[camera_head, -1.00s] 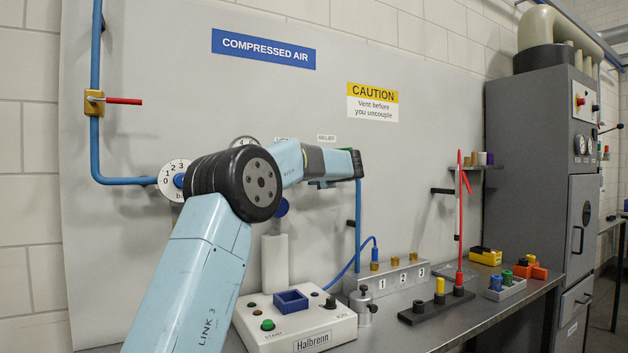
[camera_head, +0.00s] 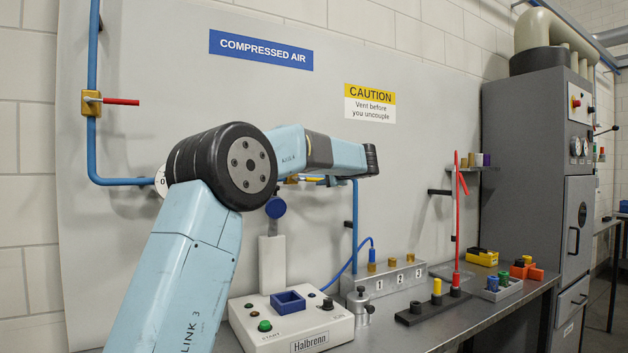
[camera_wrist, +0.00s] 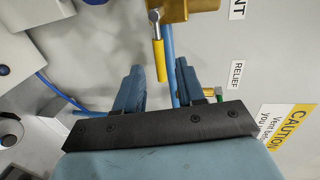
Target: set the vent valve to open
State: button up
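The vent valve has a brass body (camera_wrist: 188,8) and a yellow handle (camera_wrist: 160,60) in the wrist view; part of its label, "NT" (camera_wrist: 237,9), shows. In the head view its yellow handle (camera_head: 314,180) shows just under my arm and points right, about level. It lies roughly along the blue pipe (camera_wrist: 168,50) behind it. My gripper (camera_wrist: 156,70) is open, its two fingers apart. The handle's end appears in the gap between them; no finger visibly touches it. In the head view my arm hides the gripper.
A "RELIEF" label (camera_wrist: 236,75) and a small green-handled valve (camera_wrist: 216,92) sit close by one finger. A blue pipe (camera_head: 355,215) runs down the panel. A red-handled valve (camera_head: 92,103) is at far left. The bench holds a Halbrenn box (camera_head: 295,320).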

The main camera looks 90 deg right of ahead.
jog(key=v, duration=0.6)
